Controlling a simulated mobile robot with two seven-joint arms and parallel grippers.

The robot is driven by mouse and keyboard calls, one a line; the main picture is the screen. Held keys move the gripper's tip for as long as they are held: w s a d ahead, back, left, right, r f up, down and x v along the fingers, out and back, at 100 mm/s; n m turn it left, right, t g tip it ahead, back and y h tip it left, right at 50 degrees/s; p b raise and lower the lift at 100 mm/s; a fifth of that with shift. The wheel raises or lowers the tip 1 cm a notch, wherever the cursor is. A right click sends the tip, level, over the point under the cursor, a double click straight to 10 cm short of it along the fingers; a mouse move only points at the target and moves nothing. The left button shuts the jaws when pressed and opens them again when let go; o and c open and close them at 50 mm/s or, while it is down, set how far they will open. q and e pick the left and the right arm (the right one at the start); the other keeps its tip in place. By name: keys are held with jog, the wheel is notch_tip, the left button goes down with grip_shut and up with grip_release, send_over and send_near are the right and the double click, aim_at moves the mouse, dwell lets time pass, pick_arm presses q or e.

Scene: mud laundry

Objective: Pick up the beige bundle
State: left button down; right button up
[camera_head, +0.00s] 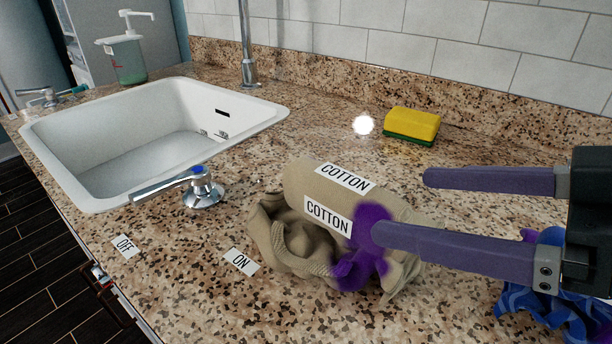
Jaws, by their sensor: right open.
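The beige bundle (298,183) lies on the speckled countertop right of the sink, a rolled cloth with loose folds at its lower side. It carries two "COTTON" labels and a purple patch (365,268) on its right part. My right gripper (402,206) reaches in from the right, open, with two purple-grey fingers. Its nearer fingertip overlaps the bundle's right part in the picture; its farther fingertip shows beyond the bundle, over bare counter. I cannot tell whether the nearer finger touches it. The nearer finger hides some of the bundle. My left gripper is not in view.
A white sink (155,125) is on the left, with a lever handle (200,190) close to the bundle. A yellow-green sponge (411,124) lies behind.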

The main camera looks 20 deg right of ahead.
aim_at(368, 189)
jog(key=x, duration=0.4)
jog(key=shift+w+a+b, duration=0.1)
jog(key=shift+w+b, duration=0.1)
jog(key=shift+b, duration=0.15)
jog(key=shift+b+x, duration=0.3)
jog(key=shift+x, duration=2.25)
jog(key=shift+w, duration=0.15)
grip_shut()
jog(key=shift+r, duration=0.1)
